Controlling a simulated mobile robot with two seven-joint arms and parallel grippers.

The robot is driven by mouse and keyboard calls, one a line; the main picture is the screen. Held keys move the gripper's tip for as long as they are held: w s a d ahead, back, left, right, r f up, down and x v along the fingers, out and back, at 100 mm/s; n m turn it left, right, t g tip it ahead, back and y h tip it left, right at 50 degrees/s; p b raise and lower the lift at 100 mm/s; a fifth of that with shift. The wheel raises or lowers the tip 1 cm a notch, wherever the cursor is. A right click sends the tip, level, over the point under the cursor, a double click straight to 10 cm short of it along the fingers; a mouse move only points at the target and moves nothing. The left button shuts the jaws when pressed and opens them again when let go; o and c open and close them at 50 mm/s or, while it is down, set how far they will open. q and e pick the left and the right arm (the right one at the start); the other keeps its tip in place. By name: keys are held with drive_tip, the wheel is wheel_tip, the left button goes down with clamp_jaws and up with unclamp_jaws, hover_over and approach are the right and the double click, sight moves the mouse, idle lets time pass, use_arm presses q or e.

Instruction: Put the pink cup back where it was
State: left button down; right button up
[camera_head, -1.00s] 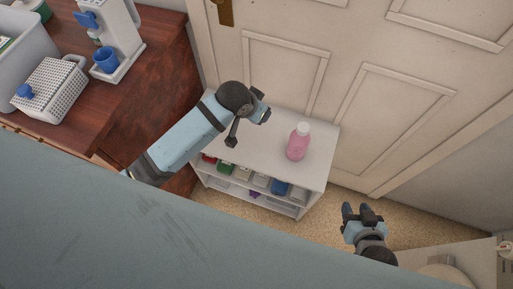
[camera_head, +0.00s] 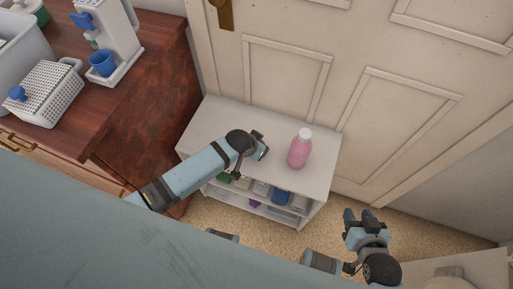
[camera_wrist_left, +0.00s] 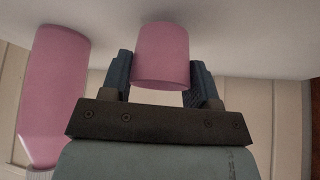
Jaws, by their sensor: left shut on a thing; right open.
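The pink cup (camera_wrist_left: 162,56) is held between the two fingers of my left gripper (camera_wrist_left: 160,78), which is shut on it, in the left wrist view. In the head view my left gripper (camera_head: 262,146) is over the white shelf unit's top (camera_head: 218,125), left of a pink bottle with a white cap (camera_head: 299,152). The cup is mostly hidden there by the gripper. I cannot tell whether it touches the shelf top. The bottle also shows in the left wrist view (camera_wrist_left: 55,85), apart from the cup. My right gripper (camera_head: 362,216) is open and empty, at the lower right above the floor.
A cream panelled door (camera_head: 340,60) stands behind the shelf unit. Colored items fill the lower shelves. The shelf top's left part is clear.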

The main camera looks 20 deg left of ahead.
use_arm(q)
drive_tip(key=shift+f, duration=0.7)
use_arm(e)
drive_tip(key=shift+s+d+f, duration=0.1)
drive_tip(key=shift+s+f, duration=0.25)
drive_tip(key=shift+s, duration=0.05)
use_arm(q)
drive_tip(key=shift+c, duration=1.8)
unclamp_jaws()
use_arm(e)
drive_tip(key=shift+w+r, duration=0.15)
drive_tip(key=shift+w, duration=0.1)
